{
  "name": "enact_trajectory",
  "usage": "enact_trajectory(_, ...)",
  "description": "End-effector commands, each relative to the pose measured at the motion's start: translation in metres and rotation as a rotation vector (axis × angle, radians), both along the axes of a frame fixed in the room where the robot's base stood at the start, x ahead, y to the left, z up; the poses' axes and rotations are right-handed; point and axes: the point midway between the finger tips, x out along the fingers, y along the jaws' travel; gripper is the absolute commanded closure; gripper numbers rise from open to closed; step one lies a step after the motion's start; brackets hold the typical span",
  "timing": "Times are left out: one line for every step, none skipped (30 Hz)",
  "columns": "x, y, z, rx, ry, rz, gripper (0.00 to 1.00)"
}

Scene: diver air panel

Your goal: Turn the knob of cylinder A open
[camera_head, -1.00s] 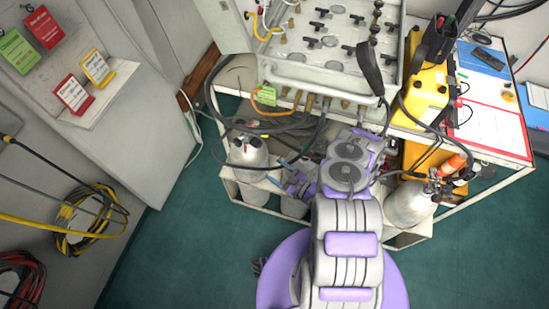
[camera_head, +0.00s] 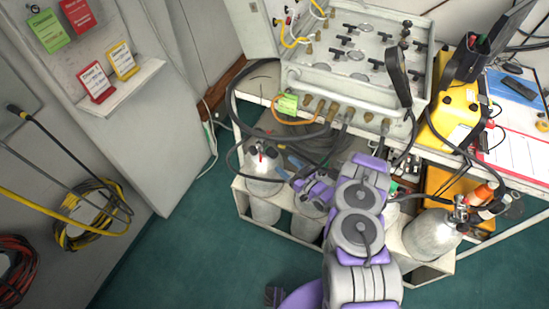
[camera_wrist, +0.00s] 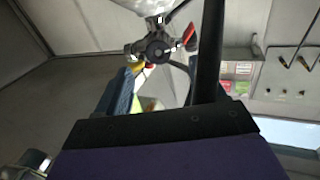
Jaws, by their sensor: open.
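A grey cylinder (camera_head: 263,187) stands at the left of the rack under the bench, with its valve and a small red part (camera_head: 263,153) on top. I cannot read a letter on it. My gripper (camera_head: 289,170) is just to the right of this valve, apart from it as far as I can tell. In the wrist view a dark round knob (camera_wrist: 155,48) on a metal valve shows beyond my open gripper (camera_wrist: 160,78), with a red lever (camera_wrist: 189,37) beside it. The cylinder body is cut off at the top edge there. The jaws hold nothing visible.
The air panel (camera_head: 355,50) with its hoses stands on the bench above. Another cylinder (camera_head: 432,235) stands in the rack at the right. Black hoses (camera_head: 240,120) hang close to the left cylinder. The green floor (camera_head: 190,250) at the left is free.

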Motion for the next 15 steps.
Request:
enact_trajectory(0.007, 0.009, -0.002, 0.000, -0.004, 0.004, 0.31)
enact_trajectory(0.011, 0.014, -0.002, 0.001, -0.004, 0.005, 0.31)
enact_trajectory(0.016, 0.019, -0.001, 0.001, -0.005, 0.003, 0.31)
enact_trajectory(0.020, 0.024, -0.001, 0.000, -0.006, 0.004, 0.31)
enact_trajectory(0.024, 0.028, -0.001, 0.001, -0.005, 0.004, 0.31)
enact_trajectory(0.028, 0.033, -0.001, 0.001, -0.005, 0.003, 0.31)
enact_trajectory(0.031, 0.037, -0.001, 0.001, -0.005, 0.004, 0.31)
enact_trajectory(0.034, 0.040, -0.001, 0.002, -0.004, 0.003, 0.31)
enact_trajectory(0.038, 0.044, -0.001, 0.000, -0.003, 0.002, 0.31)
enact_trajectory(0.041, 0.047, -0.001, -0.001, -0.003, 0.003, 0.31)
enact_trajectory(0.043, 0.049, -0.001, -0.001, -0.003, 0.002, 0.31)
enact_trajectory(0.046, 0.051, -0.001, -0.001, -0.002, 0.001, 0.31)
enact_trajectory(0.048, 0.053, -0.001, -0.001, -0.002, 0.001, 0.31)
enact_trajectory(0.049, 0.055, -0.001, -0.001, -0.002, 0.001, 0.31)
enact_trajectory(0.050, 0.057, -0.001, -0.001, -0.002, 0.001, 0.31)
